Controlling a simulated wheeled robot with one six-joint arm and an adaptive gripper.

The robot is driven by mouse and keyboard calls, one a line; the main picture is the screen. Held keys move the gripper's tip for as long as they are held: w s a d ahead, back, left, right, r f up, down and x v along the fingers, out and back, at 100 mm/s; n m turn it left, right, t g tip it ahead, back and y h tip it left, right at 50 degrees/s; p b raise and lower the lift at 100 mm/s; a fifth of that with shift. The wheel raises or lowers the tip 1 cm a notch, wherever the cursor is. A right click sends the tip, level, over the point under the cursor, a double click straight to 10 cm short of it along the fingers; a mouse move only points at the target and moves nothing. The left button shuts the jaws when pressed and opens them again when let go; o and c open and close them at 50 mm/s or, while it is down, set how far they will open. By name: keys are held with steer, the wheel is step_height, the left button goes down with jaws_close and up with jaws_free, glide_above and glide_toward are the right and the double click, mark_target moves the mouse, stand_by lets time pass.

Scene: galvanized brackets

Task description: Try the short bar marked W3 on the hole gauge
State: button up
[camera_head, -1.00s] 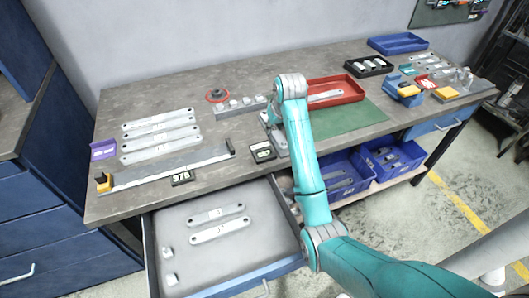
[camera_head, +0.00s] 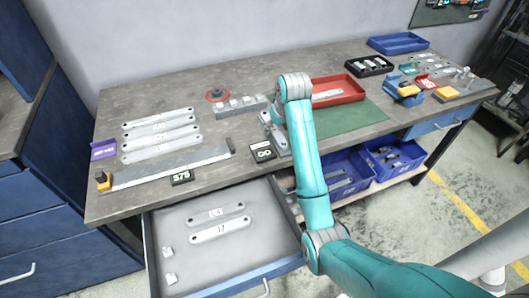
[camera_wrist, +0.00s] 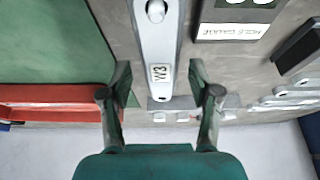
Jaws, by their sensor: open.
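The short grey bar marked W3 (camera_wrist: 160,50) lies lengthwise below my open gripper (camera_wrist: 160,95) in the wrist view. Its marked end is between the two fingers, with a gap on both sides. A rounded metal peg (camera_wrist: 156,10) shows at the bar's hole near the top edge; the bar's far end is out of frame. The hole gauge card (camera_wrist: 233,31) lies to the right of the bar. In the head view the card (camera_head: 263,152) is at the front of the bench, and my arm partly hides the bar, gauge and gripper.
A green mat (camera_head: 346,119) and a red tray (camera_head: 357,85) are to the right. Several long bars (camera_head: 160,135) lie at left behind a long gauge (camera_head: 170,169). The open drawer (camera_head: 176,215) below holds two bars and small parts. A block with pegs (camera_head: 238,109) stands behind.

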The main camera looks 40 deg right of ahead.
glide_toward(287, 154)
steer(key=x, duration=0.5)
steer(key=shift+f, duration=0.15)
steer(key=shift+d, duration=0.1)
